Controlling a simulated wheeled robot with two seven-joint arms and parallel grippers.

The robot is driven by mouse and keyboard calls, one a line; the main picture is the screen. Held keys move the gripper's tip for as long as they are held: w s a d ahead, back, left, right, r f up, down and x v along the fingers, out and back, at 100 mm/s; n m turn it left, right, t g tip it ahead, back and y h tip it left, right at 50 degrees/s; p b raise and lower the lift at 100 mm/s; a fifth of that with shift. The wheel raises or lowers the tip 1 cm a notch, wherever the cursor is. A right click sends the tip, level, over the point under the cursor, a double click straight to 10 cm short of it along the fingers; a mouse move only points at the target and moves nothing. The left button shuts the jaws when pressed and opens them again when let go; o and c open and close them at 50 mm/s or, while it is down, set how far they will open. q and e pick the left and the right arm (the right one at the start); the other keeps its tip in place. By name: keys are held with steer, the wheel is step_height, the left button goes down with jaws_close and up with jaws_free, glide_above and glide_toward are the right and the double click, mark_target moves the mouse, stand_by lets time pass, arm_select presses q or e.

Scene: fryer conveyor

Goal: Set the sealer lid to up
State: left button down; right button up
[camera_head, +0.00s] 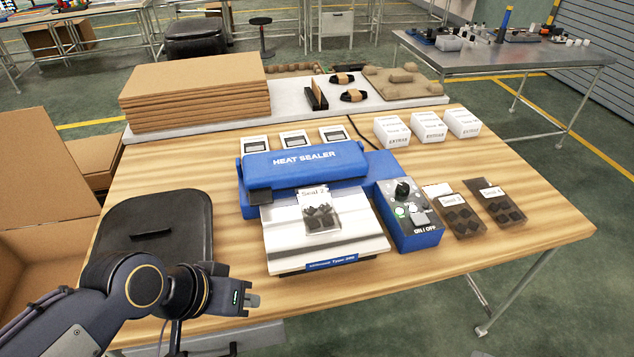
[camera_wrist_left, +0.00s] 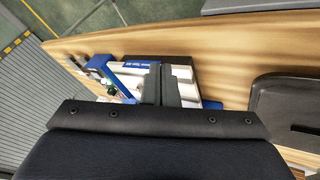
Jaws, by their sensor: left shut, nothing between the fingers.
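The blue heat sealer (camera_head: 322,222) stands in the middle of the wooden table. Its blue lid (camera_head: 303,163), marked "HEAT SEALER", lies at the back of a white bed. How far the lid is raised is hard to tell. A bag marked "Seal 2" (camera_head: 320,211) with dark pieces lies on the bed. My left gripper (camera_head: 250,299) is shut and empty, at the table's front edge, left of and nearer than the sealer, apart from it. In the left wrist view the shut fingers (camera_wrist_left: 161,84) appear in front of the sealer (camera_wrist_left: 128,75). My right gripper is not in view.
A blue control box (camera_head: 408,214) with a knob and ON/OFF label adjoins the sealer's right side. Two filled bags (camera_head: 460,215) lie right of it. A black case (camera_head: 155,232) lies at the left. White boxes (camera_head: 430,126) and stacked cardboard (camera_head: 197,90) stand behind.

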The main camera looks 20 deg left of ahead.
arm_select(q)
steer(key=c, duration=2)
jaws_free()
steer(key=o, duration=1)
steer(key=w+a+r, duration=0.1)
steer(key=w, duration=0.2)
steer(key=w+a+n+y+p, duration=0.1)
steer(key=w+a, duration=0.1)
steer(key=w, duration=0.1)
steer(key=w+a+r+n+g+p, duration=0.1)
steer(key=w+a, duration=0.1)
steer(key=w, duration=0.1)
steer(key=shift+r+y, duration=0.3)
steer(key=shift+y, duration=0.1)
steer(key=o, duration=0.5)
steer(key=w+a, duration=0.1)
steer(key=w, duration=0.1)
steer(key=w+a+n+y, duration=0.1)
steer(key=w, duration=0.2)
steer(key=w+a+y+p, duration=0.1)
steer(key=w, duration=0.2)
steer(key=shift+f+n+g, duration=0.2)
steer(key=shift+n+g, duration=0.1)
steer(key=n+y, duration=0.1)
steer(key=y, duration=0.1)
glide_toward(261, 200)
steer(key=p+x, duration=0.1)
steer(key=x, duration=0.6)
steer(key=shift+w+f, duration=0.15)
steer(key=shift+f, duration=0.1)
